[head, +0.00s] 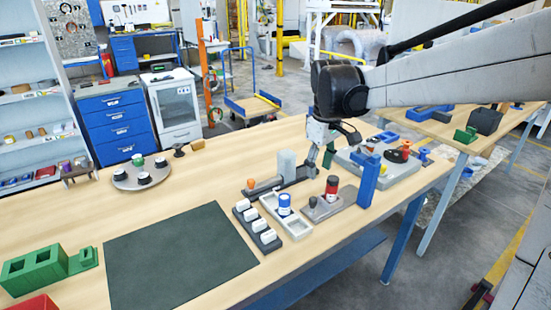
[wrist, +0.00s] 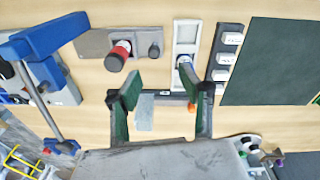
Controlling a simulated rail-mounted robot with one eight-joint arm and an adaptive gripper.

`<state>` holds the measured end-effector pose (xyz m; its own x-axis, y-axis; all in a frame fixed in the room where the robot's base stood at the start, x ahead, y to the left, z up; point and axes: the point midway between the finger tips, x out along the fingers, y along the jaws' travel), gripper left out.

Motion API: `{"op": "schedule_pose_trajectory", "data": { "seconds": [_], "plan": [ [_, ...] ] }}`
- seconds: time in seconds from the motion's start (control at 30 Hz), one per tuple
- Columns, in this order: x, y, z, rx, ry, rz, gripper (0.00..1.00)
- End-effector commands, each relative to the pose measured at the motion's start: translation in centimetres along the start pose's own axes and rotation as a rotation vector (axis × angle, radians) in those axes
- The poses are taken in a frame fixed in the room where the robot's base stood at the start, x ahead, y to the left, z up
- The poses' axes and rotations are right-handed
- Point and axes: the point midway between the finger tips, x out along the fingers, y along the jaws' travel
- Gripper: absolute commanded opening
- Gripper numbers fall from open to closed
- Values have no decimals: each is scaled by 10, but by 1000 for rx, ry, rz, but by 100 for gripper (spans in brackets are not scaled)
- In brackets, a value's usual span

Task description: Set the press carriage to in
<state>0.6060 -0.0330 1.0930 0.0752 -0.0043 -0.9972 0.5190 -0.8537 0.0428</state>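A dark rail unit (head: 275,183) lies on the wooden bench, with an upright light-grey block (head: 287,163) and an orange knob (head: 251,184); I take it for the press, but cannot tell for sure which part is the carriage. In the wrist view the grey block (wrist: 145,112) and orange knob (wrist: 191,107) show between my fingers, with the dark rail (wrist: 172,97) running across. My gripper (head: 321,160) is open, its green-padded fingers wide apart (wrist: 160,85). In the head view it is just right of the grey block. I see nothing held.
A grey plate with a red-and-black cylinder (head: 332,188), a pale tray with a blue-and-white spool (head: 284,204) and a dark rack of white pieces (head: 257,227) lie in front. A blue post (head: 368,180) stands at right. A dark mat (head: 180,255) lies left.

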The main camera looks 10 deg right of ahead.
Motion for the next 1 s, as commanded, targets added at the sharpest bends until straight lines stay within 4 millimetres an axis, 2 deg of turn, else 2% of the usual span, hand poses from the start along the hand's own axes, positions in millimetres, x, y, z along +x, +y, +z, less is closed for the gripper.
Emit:
{"op": "schedule_pose_trajectory", "data": {
  "seconds": [0.03, 0.2, 0.47, 0.57, 1.0],
  "plan": [
    [1, 7, -8, -16, -14, -10, 39],
    [10, 20, -21, -62, -50, -37, 39],
    [23, 23, -24, -78, -62, -46, 39],
    [36, 22, -23, -77, -61, -46, 39],
    [116, 19, -18, -77, -61, -45, 39]
  ]
}}
